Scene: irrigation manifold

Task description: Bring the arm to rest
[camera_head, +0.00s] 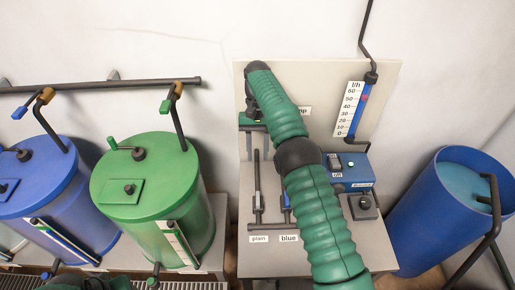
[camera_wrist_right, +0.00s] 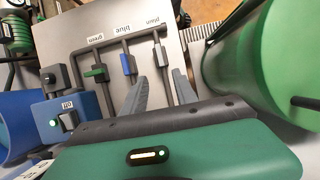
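My right arm (camera_head: 320,205), green and ribbed, reaches from the bottom of the head view up over the manifold panel (camera_head: 290,262) and bends down near the wall. In the right wrist view my right gripper (camera_wrist_right: 158,78) has its two grey fingers apart. It is above the panel by the plain pipe, with nothing seen gripped. The plain valve (camera_wrist_right: 161,56), the blue valve (camera_wrist_right: 128,65) and the green valve (camera_wrist_right: 95,73) stand on their pipes past the fingers. A dark green and black part of my left arm (camera_head: 105,283) shows at the bottom edge; its fingers cannot be made out.
A blue tank (camera_head: 80,215) and a green tank (camera_head: 195,205) stand left of the panel. An open blue barrel (camera_head: 425,225) stands at the right. A blue switch box (camera_head: 350,178) and a flow gauge (camera_head: 350,108) are close right of my right arm. The wall is just behind.

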